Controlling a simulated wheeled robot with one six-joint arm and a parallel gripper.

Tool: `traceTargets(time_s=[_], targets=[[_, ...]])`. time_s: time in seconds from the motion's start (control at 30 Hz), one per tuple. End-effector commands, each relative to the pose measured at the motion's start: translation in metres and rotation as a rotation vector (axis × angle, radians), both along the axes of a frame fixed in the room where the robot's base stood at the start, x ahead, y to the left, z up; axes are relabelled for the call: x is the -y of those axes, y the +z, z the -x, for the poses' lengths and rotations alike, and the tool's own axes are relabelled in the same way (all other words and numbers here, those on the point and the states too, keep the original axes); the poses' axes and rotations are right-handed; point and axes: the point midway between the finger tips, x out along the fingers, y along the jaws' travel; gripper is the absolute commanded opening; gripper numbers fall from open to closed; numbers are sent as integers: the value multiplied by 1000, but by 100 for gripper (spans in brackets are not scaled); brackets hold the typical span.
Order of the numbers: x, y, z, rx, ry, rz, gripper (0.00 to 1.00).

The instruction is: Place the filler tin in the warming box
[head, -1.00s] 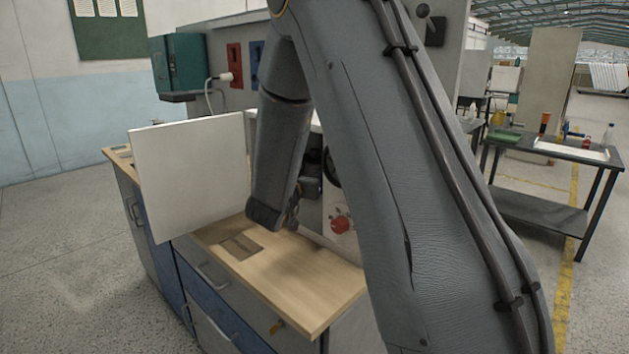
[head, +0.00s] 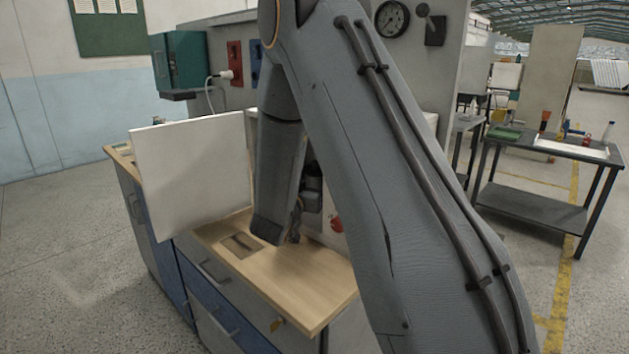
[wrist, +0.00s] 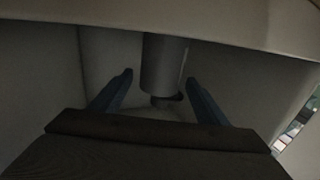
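The filler tin looks to be the grey cylinder (wrist: 162,62) in the wrist view, between and beyond my fingers, its upper end cut off by a pale edge. A small dark shape lies at its lower end; I cannot tell what it is. My gripper (wrist: 159,77) is open, with a gap showing at the left finger. Pale walls of the warming box (wrist: 225,75) surround the tin and fingers. In the head view the box is mostly hidden behind my arm; its white door (head: 192,172) stands open at the left. The tin is hidden there.
The wooden bench top (head: 305,285) is bare at the front, with a small dark plate (head: 240,244) set in it. A red knob (head: 336,223) shows beside my arm. A dark side table (head: 545,150) with bottles stands at the right. Open floor lies left.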

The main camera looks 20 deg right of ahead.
Motion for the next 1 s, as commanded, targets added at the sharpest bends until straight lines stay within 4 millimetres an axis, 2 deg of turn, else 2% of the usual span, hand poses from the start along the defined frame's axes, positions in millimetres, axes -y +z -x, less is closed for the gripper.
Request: traceTargets(time_s=[0.37, 0.47, 0.8, 1.0], targets=[[-3, 4, 2, 0, 1, 0, 68], [-13, 3, 11, -1, 2, -1, 68], [-62, 3, 59, -1, 4, 0, 68], [-80, 3, 77, 0, 2, 0, 68]])
